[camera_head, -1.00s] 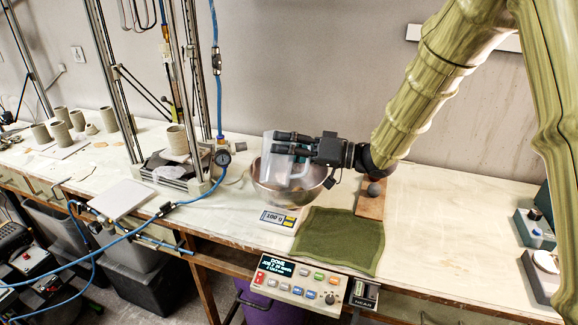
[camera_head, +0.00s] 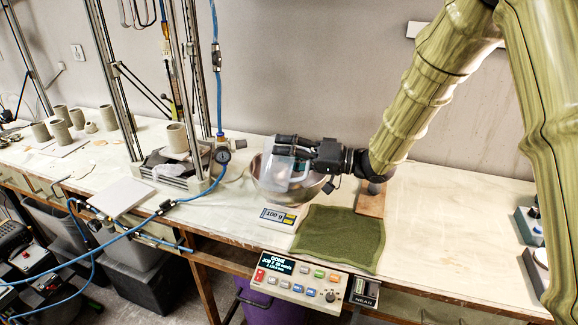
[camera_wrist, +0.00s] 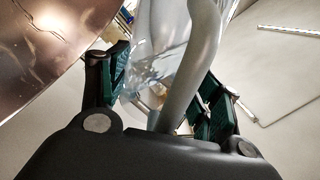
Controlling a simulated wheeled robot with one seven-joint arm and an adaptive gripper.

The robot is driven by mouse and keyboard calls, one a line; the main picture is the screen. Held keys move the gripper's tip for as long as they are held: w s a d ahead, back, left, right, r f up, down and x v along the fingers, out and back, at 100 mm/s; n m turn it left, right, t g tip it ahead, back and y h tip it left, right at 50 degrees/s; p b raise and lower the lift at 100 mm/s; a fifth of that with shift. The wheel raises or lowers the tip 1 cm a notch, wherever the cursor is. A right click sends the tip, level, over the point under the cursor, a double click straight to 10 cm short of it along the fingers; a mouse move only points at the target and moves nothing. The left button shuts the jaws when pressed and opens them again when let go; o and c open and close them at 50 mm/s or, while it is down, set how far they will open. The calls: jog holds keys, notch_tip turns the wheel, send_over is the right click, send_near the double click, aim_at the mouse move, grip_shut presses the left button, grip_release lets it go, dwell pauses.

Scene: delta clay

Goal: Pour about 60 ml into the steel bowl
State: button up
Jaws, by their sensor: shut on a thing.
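A clear, pale jug (camera_head: 276,172) is held at the steel bowl (camera_head: 310,194) and hides part of it. My gripper (camera_head: 282,146) is shut on the jug, coming in from the right. In the wrist view, the jug's grey handle (camera_wrist: 190,75) runs between the green-padded fingers, with the clear wall (camera_wrist: 160,35) beyond. The bowl's shiny inside (camera_wrist: 50,45) fills the upper left there. I cannot tell the liquid level in the jug or what is in the bowl.
A display (camera_head: 279,216) reading 100 g is in front of the bowl. A green cloth (camera_head: 338,238) lies to the right, with a wooden board (camera_head: 371,203) behind it. A control panel (camera_head: 300,280) is on the front edge. A metal stand (camera_head: 185,180) is left of the bowl.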

jog(key=shift+w+f+m, duration=0.2)
jog(key=shift+f+m, duration=0.3)
jog(key=shift+m, duration=0.5)
dwell(2.1)
jog(key=shift+s+r+n, duration=0.15)
jog(key=shift+r+n, duration=0.3)
jog(key=shift+n, duration=0.35)
jog(key=shift+s+r+n+p, duration=0.15)
jog(key=shift+r+n+p, duration=0.2)
jog(key=shift+r+n, duration=0.95)
jog(key=shift+s+a+r+n, duration=0.15)
jog(key=shift+s+r+n, duration=0.3)
jog(key=shift+n, duration=0.55)
jog(key=shift+b, duration=0.3)
